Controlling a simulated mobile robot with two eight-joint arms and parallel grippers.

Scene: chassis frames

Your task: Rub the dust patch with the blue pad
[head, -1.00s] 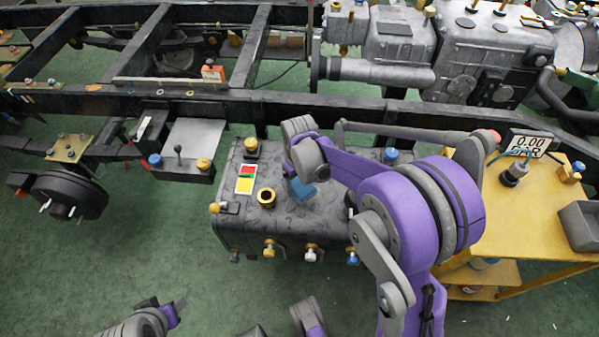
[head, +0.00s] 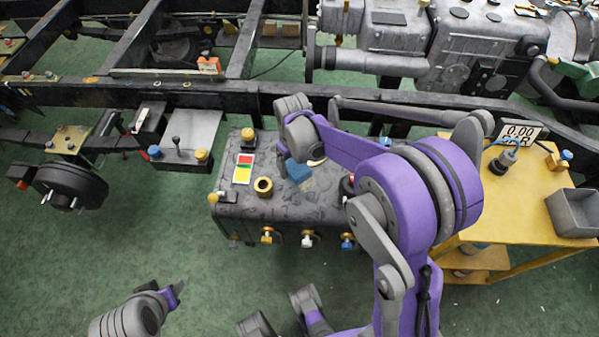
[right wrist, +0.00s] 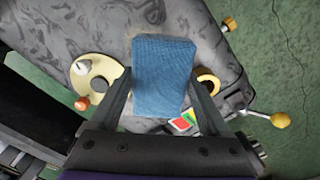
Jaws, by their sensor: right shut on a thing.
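The blue pad (head: 298,172) is in my right gripper (right wrist: 160,98), which is shut on it. In the right wrist view the pad (right wrist: 163,70) sits between the two fingers over the grey tank top (right wrist: 110,30). In the head view the pad is just right of a yellow ring on the tank top (head: 285,205); I cannot tell whether it touches the surface. The pad and my right arm hide part of the top. My left gripper (head: 177,289) is low at the left, away from the tank; its jaw opening is unclear.
The yellow ring (head: 263,187), a red and yellow label (head: 243,168) and a brass cap (head: 248,137) stand on the tank top. A cream disc (right wrist: 95,80) with knobs shows in the wrist view. A yellow cart (head: 520,195) is at the right. Green floor is free at the lower left.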

